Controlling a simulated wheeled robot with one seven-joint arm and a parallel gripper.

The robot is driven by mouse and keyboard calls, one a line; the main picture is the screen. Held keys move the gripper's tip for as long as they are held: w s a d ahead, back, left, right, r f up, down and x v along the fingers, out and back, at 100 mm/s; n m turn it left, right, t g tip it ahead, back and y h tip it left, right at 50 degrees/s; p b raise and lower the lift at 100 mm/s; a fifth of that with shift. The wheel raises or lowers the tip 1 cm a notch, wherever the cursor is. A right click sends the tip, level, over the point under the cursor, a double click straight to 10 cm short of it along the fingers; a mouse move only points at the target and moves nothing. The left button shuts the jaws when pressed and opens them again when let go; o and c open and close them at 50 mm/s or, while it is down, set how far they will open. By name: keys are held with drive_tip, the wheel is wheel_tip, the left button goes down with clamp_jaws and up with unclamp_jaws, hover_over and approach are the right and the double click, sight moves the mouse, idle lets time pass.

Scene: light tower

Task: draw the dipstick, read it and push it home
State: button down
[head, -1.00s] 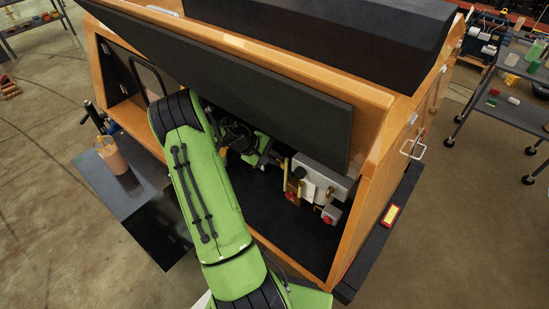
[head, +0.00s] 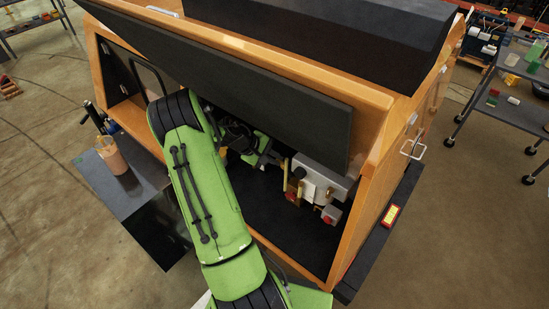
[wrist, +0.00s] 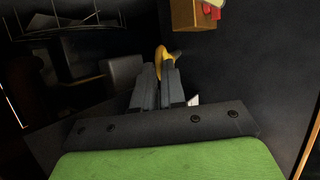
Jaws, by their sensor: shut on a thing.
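My gripper (wrist: 157,88) is inside the engine bay of the orange light tower. In the wrist view its two dark fingers are close together on a yellow loop handle, the dipstick (wrist: 164,54). The handle shows just beyond and between the fingertips. The rest of the dipstick is hidden, so I cannot tell how far it is in its tube. In the head view my green arm reaches in under the raised door, and the gripper (head: 268,158) is partly hidden by the arm and dark parts.
A grey metal box (head: 325,176) with brass and red fittings stands right of the gripper. The raised black door panel (head: 300,105) hangs above the arm. A grey shelf (head: 108,185) outside holds an orange-brown container (head: 112,156). The bay floor in front is clear.

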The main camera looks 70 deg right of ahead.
wheel_tip(320, 180, up, 6)
drive_tip(key=w+a+p, duration=0.1)
drive_tip(key=a+p, duration=0.1)
drive_tip(key=p, duration=0.1)
drive_tip(key=shift+a, duration=0.3)
drive_tip(key=c, duration=1.2)
unclamp_jaws()
drive_tip(key=w+a, duration=0.7)
drive_tip(key=w, duration=0.3)
drive_tip(key=shift+w+a+r+b, duration=0.15)
drive_tip(key=shift+w+r+b, duration=0.2)
drive_tip(key=shift+r, duration=0.1)
